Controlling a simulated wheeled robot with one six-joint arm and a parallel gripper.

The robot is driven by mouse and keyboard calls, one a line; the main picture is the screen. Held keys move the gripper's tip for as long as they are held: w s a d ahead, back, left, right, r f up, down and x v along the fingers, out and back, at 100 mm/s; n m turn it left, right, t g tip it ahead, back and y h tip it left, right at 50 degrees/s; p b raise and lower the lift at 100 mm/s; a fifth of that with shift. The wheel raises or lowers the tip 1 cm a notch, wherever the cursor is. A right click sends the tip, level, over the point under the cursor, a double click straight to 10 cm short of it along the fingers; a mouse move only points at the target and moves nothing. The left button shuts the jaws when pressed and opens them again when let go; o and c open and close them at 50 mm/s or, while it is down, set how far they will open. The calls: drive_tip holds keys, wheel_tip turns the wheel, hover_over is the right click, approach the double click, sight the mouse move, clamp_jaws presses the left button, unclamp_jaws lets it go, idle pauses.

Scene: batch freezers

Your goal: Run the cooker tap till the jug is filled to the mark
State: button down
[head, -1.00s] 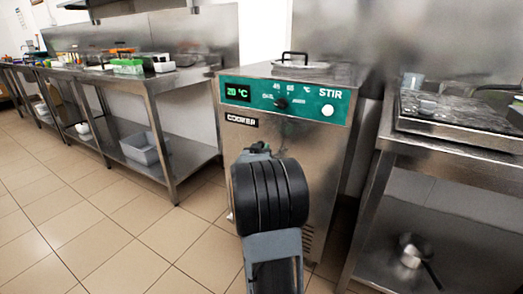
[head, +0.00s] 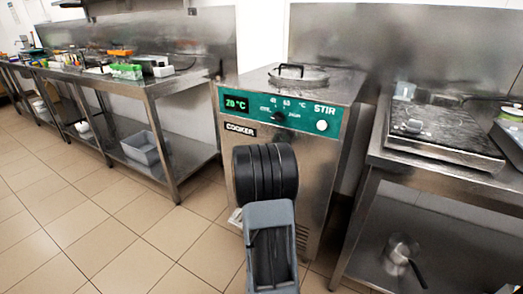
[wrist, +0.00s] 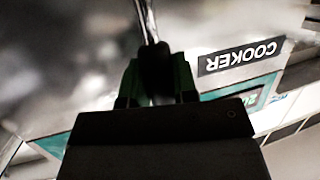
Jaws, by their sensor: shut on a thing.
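The cooker (head: 330,150) is a steel cabinet with a green panel, a 20 °C display and a lid on top. It fills the middle of the head view. My gripper (wrist: 155,88) is hidden behind my arm there. In the wrist view it is shut on a dark handle (wrist: 155,65) with a thin bright metal rod beyond it, apparently the tap's handle. The upside-down COOKER label (wrist: 241,55) is close beside it. A small pale thing (head: 236,217) shows low at the cooker's front, mostly behind my arm. I cannot tell whether it is the jug; no fill level or mark shows.
A steel bench (head: 150,84) with green boxes stands on the left, a grey bin (head: 142,148) on its shelf. On the right, a steel table (head: 374,150) carries a flat appliance (head: 445,135), with a pan (head: 400,250) below. The tiled floor at left is clear.

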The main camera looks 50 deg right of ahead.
idle(0.3)
drive_tip(key=c, duration=0.9)
unclamp_jaws()
drive_tip(key=p+v, duration=0.3)
drive_tip(key=v, duration=1)
drive_tip(key=shift+s+a+r, duration=0.2)
drive_tip(key=shift+a, duration=0.1)
